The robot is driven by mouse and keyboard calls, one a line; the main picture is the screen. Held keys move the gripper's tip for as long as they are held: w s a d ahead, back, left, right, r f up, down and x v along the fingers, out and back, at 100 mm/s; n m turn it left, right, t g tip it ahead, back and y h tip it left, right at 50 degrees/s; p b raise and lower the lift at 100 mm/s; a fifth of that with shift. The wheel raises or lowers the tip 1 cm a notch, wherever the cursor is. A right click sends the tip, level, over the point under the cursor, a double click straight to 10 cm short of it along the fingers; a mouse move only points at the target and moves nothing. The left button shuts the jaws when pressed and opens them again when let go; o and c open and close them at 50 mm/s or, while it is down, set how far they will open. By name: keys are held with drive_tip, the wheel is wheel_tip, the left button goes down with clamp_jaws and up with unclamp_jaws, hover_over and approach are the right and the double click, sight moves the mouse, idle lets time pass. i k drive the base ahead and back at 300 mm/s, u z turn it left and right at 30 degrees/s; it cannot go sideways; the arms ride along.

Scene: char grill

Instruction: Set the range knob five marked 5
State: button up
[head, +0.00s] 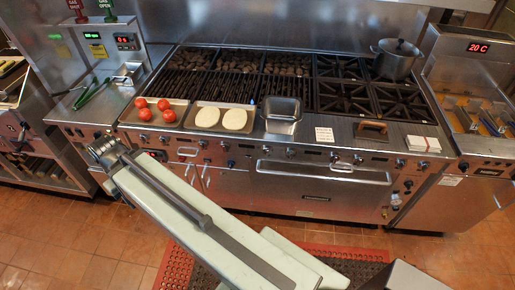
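The range (320,205) is a wide steel unit with a row of small round knobs along its front panel, such as one knob (223,146) left of centre and another (400,163) at the right. Number marks are too small to read, so I cannot tell which knob is 5. My gripper (103,148) is at the far end of my pale arm, near the left end of the range front. It is small in the view, and I cannot tell if its fingers are open. My arm hides part of the lower left front.
Tomatoes (144,114), flatbreads (220,118) on a tray, a steel pan (282,108) and a brown-handled press (372,130) sit on the front ledge. A pot (395,58) stands at the back right. A long oven handle (323,173) projects below the knobs. A fryer (470,115) stands right.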

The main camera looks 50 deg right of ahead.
sight(267, 150)
drive_tip(key=k, duration=0.5)
drive_tip(key=z, duration=1.55)
